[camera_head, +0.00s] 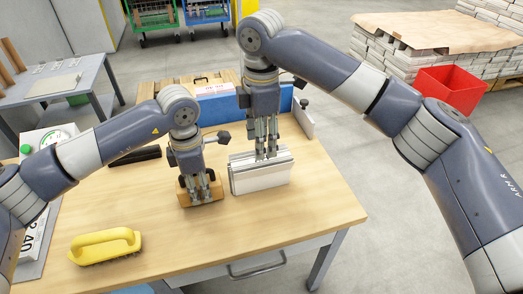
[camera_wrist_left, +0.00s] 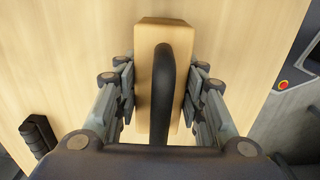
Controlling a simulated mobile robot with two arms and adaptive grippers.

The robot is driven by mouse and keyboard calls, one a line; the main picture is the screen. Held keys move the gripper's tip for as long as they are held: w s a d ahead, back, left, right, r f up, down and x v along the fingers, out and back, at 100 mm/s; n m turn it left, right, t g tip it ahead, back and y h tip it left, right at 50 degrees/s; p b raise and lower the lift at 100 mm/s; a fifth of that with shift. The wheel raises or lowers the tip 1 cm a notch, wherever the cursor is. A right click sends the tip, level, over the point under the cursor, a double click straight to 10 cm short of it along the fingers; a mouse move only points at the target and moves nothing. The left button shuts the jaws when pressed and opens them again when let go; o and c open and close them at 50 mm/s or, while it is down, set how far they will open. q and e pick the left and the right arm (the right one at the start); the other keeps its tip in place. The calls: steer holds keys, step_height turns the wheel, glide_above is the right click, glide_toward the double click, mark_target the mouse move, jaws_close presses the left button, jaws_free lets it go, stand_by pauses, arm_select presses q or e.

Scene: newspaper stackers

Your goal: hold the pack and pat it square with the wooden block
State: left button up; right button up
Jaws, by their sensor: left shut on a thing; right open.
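The wooden block (camera_head: 216,190) with a dark handle is at the middle of the table, and my left gripper (camera_head: 201,196) is shut on it. In the left wrist view the block (camera_wrist_left: 146,60) lies between the fingers of my left gripper (camera_wrist_left: 160,98), with its black handle (camera_wrist_left: 163,85) along the top. The pack (camera_head: 262,181), a white stack of papers, stands on the table to the right of the block, apart from it. My right gripper (camera_head: 266,153) is open at the top of the pack. Its fingertips partly overlap the pack, and I cannot tell whether they touch it.
A yellow brush (camera_head: 105,243) lies at the table's front left. A blue box (camera_head: 216,103) and a small upright panel (camera_head: 304,118) stand behind the pack. A black bar-like object (camera_head: 136,156) lies at left. The table's front right (camera_head: 310,211) is clear.

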mark_target(261, 177)
step_height(261, 177, down, 13)
steer(key=shift+f, duration=0.2)
stand_by(0.5)
jaws_close()
stand_by(0.7)
arm_select(q)
steer(key=shift+w+d, duration=0.25)
steer(key=shift+d, duration=0.5)
steer(key=shift+w+d, duration=0.2)
steer(key=shift+d, duration=0.55)
steer(key=shift+d, duration=0.25)
arm_select(e)
steer(key=shift+s+a, duration=0.1)
steer(key=shift+a, duration=0.15)
stand_by(0.5)
arm_select(q)
steer(key=shift+s+a, duration=0.25)
steer(key=shift+a, duration=0.7)
steer(key=shift+s+a, duration=0.25)
steer(key=shift+a, duration=0.65)
arm_select(e)
steer(key=shift+d, duration=0.2)
